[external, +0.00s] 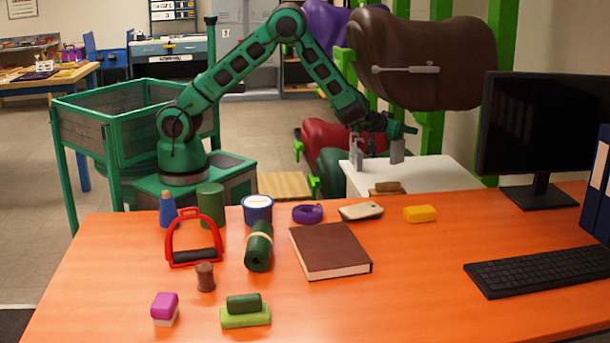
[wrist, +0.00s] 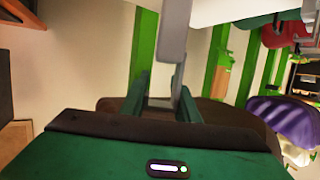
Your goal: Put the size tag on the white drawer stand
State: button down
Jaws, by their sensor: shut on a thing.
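My gripper (external: 398,131) is low over the white drawer stand (external: 432,172), behind the orange table. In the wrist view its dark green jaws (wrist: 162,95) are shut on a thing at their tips. A pale grey upright piece (wrist: 175,40) shows by the jaws; it may be the size tag, but I cannot make out any marking. In the external view a grey piece (external: 397,151) hangs under the jaws, close to the stand top. I cannot tell whether it touches the top.
A brown saddle (external: 425,65) on a green rack stands just behind the stand, with red and green saddles lower left. A brown block (external: 387,187) shows at the stand's front. The monitor (external: 540,130) is to the right. The stand's right top is clear.

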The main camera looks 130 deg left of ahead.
jog(key=s+a+f+n+g, duration=0.2)
jog(key=s+a+f, duration=0.1)
jog(key=s+a, duration=0.65)
jog(key=s+a+f+n+g, duration=0.1)
jog(key=s+a+f+g, duration=0.15)
jog(key=s+a, duration=0.7)
jog(key=s+d+f, duration=0.2)
jog(key=f, duration=0.3)
jog(key=s+d+f, duration=0.1)
jog(key=f, duration=0.4)
jog(key=shift+s+d+y, duration=0.3)
jog(key=shift+s+d, duration=0.05)
jog(key=shift+s, duration=0.05)
jog(key=shift+f+t, duration=0.1)
jog(key=shift+t, duration=0.15)
jog(key=c, duration=1.6)
grip_release()
jog(key=shift+c, duration=0.2)
